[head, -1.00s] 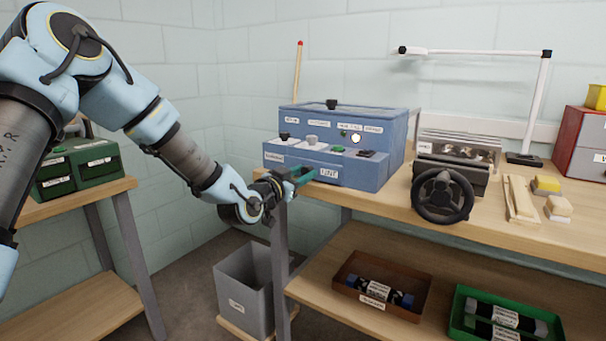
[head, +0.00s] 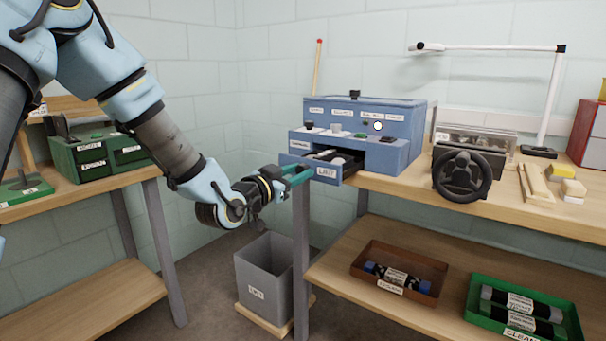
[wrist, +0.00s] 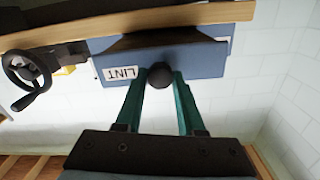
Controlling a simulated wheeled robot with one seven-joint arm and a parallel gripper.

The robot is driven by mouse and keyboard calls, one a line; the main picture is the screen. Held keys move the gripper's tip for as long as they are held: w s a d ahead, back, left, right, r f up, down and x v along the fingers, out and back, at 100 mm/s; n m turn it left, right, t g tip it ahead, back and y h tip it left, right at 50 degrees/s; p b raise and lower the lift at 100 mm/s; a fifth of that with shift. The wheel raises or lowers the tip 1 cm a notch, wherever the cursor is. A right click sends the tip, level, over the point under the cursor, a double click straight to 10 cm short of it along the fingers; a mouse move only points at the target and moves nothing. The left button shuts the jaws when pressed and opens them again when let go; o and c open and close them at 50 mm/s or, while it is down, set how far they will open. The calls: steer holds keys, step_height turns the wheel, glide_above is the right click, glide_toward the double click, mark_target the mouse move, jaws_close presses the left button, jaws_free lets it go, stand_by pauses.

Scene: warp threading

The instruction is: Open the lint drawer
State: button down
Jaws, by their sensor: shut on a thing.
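The blue machine (head: 372,113) stands on the workbench, with the lint drawer (head: 322,172) pulled part way out of its front. The drawer's inside shows in the head view, with light and dark contents that I cannot make out. In the wrist view the drawer front (wrist: 200,62) carries a LINT label (wrist: 120,73) and a dark round knob (wrist: 160,77). My gripper (head: 296,173) is at the drawer front. Its green fingers, also in the wrist view (wrist: 160,90), are on either side of the knob and shut on it.
A grey bin (head: 264,277) stands on the floor below my gripper. A black handwheel (head: 462,176) is right of the machine on the bench (head: 420,190). A green drawer box (head: 98,155) sits on the left table. The lower shelf holds a brown tray (head: 400,275) and a green tray (head: 530,312).

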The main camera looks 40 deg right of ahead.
steer(key=c, duration=0.5)
jaws_free()
steer(key=shift+a, duration=0.1)
steer(key=b+v, duration=0.1)
steer(key=v, duration=0.9)
steer(key=shift+s+a, duration=0.1)
steer(key=shift+a, duration=0.2)
steer(key=shift+f, duration=0.1)
